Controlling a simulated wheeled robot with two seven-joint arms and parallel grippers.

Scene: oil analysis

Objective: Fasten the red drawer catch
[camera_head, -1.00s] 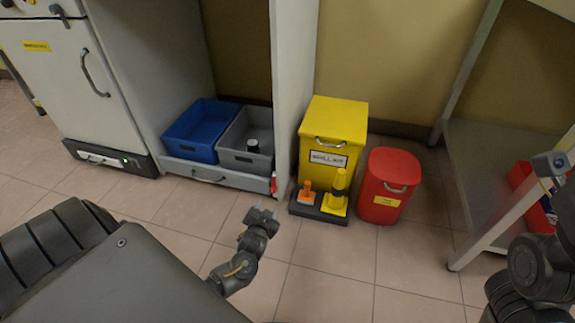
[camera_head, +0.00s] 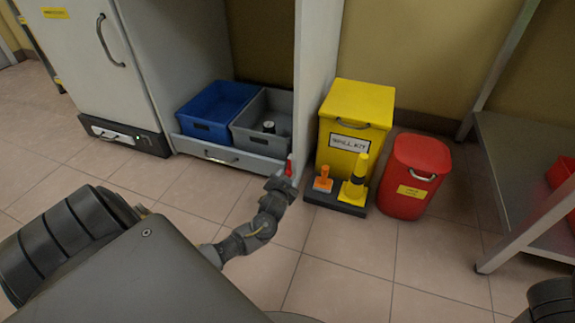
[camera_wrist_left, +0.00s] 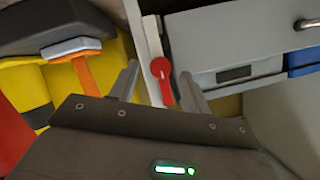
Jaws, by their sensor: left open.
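The red drawer catch (camera_head: 289,165) sits at the right end of the low grey drawer front (camera_head: 232,157). In the left wrist view the red catch (camera_wrist_left: 162,82) has a round head and a short handle pointing down in the picture. My left gripper (camera_head: 281,178) is at the catch in the head view and partly covers it. In the wrist view its two fingers (camera_wrist_left: 157,88) stand apart, one on each side of the catch handle. I cannot tell whether either finger touches it. The right gripper is not in view.
A blue bin (camera_head: 213,108) and a grey bin (camera_head: 262,118) sit in the drawer. A yellow spill kit box (camera_head: 352,115), a dark tray with orange and yellow items, and a red bin (camera_head: 417,170) stand to the right. The floor in front is clear.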

